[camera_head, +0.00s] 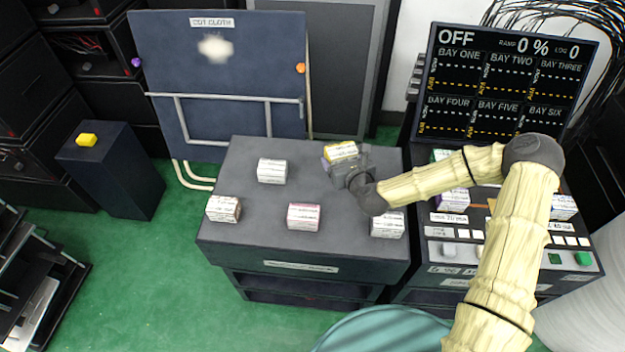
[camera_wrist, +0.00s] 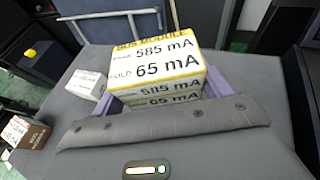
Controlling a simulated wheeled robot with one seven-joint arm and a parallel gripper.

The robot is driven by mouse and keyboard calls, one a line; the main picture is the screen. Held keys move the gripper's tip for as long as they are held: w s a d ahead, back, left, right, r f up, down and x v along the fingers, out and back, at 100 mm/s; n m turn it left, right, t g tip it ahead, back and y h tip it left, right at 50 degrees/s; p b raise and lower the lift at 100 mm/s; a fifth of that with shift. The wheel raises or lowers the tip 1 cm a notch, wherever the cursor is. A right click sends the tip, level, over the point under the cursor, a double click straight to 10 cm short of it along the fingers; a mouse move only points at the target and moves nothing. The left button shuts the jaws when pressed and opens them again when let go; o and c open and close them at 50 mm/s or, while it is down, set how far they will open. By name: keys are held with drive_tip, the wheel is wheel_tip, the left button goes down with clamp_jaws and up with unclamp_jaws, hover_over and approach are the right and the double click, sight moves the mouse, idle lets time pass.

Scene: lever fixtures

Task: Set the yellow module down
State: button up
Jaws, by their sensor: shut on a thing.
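The yellow module (camera_head: 341,151) is a small box with yellow edges and a white label, at the back of the dark grey table (camera_head: 255,222) in the head view. In the wrist view the yellow module (camera_wrist: 157,65) reads "585 mA" and "65 mA". My gripper (camera_head: 336,165) is shut on it, with purple fingers at its two sides in the wrist view. The module is at or just above the table top; I cannot tell whether it touches.
On the table stand a white module (camera_head: 272,171), a brown-edged module (camera_head: 223,209), a pink-edged module (camera_head: 303,216) and another module (camera_head: 387,225). A bay console with a screen (camera_head: 505,85) stands at right. The table's middle is clear.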

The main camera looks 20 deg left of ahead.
idle(0.3)
drive_tip(key=shift+f+b, duration=0.4)
drive_tip(key=shift+f, duration=2.7)
drive_tip(key=shift+f, duration=1.85)
drive_tip(key=shift+f+b, duration=0.1)
drive_tip(key=shift+b, duration=0.25)
drive_tip(key=o, duration=1.1)
drive_tip(key=shift+c, duration=0.2)
